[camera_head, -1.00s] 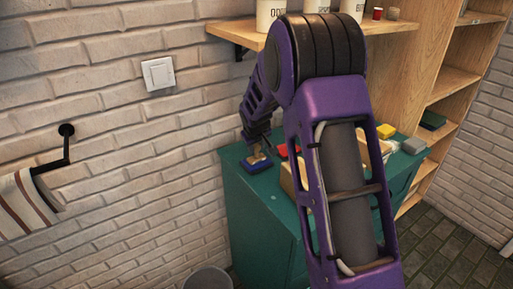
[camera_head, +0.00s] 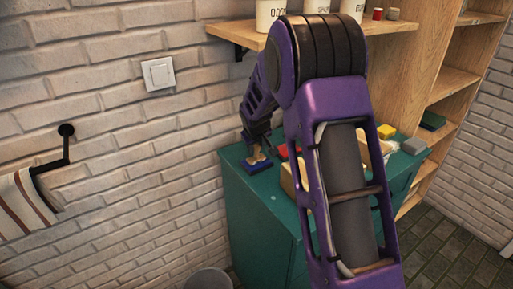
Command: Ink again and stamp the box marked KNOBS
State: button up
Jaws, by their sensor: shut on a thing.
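My gripper (camera_head: 256,146) is small and partly shadowed at the far left corner of the teal cabinet top (camera_head: 240,181). It is shut on a small wooden stamp (camera_head: 257,156), held upright at the blue ink pad (camera_head: 255,167). I cannot tell whether the stamp touches the pad or is just above it. A light wooden box (camera_head: 288,183) shows partly behind my arm. No KNOBS marking can be read, and my forearm hides much of the cabinet top.
A red item (camera_head: 283,151) lies beside my arm. A yellow block (camera_head: 386,131) and a grey block (camera_head: 414,146) lie on the right. A wall shelf (camera_head: 237,35) with white containers (camera_head: 271,14) hangs above. A bin (camera_head: 208,279) stands on the floor.

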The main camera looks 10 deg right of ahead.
jog(key=shift+r+p, duration=1.4)
jog(key=shift+r, duration=2.1)
